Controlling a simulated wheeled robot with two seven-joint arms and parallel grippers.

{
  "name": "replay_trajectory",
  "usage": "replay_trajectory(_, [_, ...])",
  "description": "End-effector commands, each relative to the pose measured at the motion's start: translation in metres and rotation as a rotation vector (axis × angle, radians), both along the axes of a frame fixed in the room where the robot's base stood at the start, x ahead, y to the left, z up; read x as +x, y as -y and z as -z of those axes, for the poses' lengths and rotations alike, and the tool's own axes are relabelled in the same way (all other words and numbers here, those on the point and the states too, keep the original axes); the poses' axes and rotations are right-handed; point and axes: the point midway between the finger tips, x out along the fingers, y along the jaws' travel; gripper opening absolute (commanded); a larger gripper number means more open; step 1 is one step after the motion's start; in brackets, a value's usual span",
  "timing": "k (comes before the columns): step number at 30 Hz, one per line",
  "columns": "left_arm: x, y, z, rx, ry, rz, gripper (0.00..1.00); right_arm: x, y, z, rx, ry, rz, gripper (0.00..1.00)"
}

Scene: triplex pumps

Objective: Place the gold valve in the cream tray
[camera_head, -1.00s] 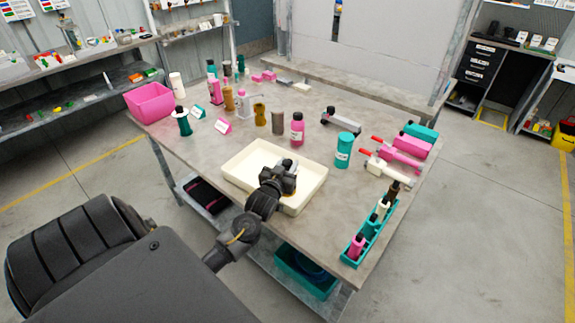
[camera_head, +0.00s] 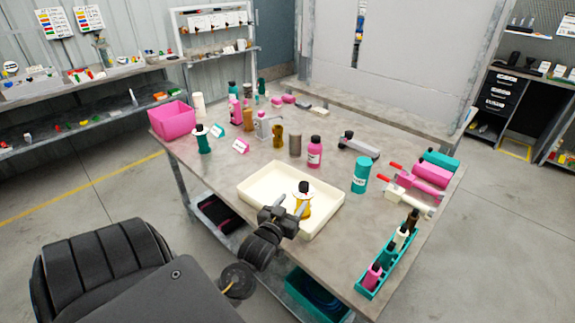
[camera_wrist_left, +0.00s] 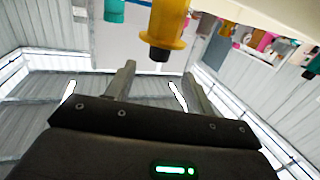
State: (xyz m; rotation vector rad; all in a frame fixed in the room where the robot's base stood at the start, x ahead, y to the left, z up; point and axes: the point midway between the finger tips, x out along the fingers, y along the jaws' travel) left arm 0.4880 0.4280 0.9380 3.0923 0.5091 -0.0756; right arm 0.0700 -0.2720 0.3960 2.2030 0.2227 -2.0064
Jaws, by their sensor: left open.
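The gold valve (camera_head: 304,211), with a white disc and black top, stands upright in the right part of the cream tray (camera_head: 256,199). Its gold body also shows inverted at the top of the left wrist view (camera_wrist_left: 168,22). My left gripper (camera_head: 289,207) is open and empty at the tray's front side, just to the near left of the valve. In the left wrist view its two fingers (camera_wrist_left: 158,80) are apart, with nothing between them and the valve beyond their tips. My right gripper is not in view.
A teal cylinder (camera_head: 360,174) and a pink bottle (camera_head: 314,153) stand behind the tray. A teal rack (camera_head: 370,281) of bottles lies along the right edge. A pink bin (camera_head: 172,120) is at the far left. Bare tabletop lies left of the tray.

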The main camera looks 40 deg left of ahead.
Motion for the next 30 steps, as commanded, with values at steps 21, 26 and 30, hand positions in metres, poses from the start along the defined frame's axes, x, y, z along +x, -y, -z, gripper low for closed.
replay_trajectory(21, [-0.027, 0.009, -0.002, 0.000, 0.000, 0.000, 0.53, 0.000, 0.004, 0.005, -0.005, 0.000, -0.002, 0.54])
replay_trajectory(26, [-0.027, 0.010, -0.001, -0.001, -0.002, 0.001, 0.53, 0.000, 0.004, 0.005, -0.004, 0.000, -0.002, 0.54])
replay_trajectory(30, [-0.034, 0.025, 0.015, -0.023, -0.091, 0.029, 0.53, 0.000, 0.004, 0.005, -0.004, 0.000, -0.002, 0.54])
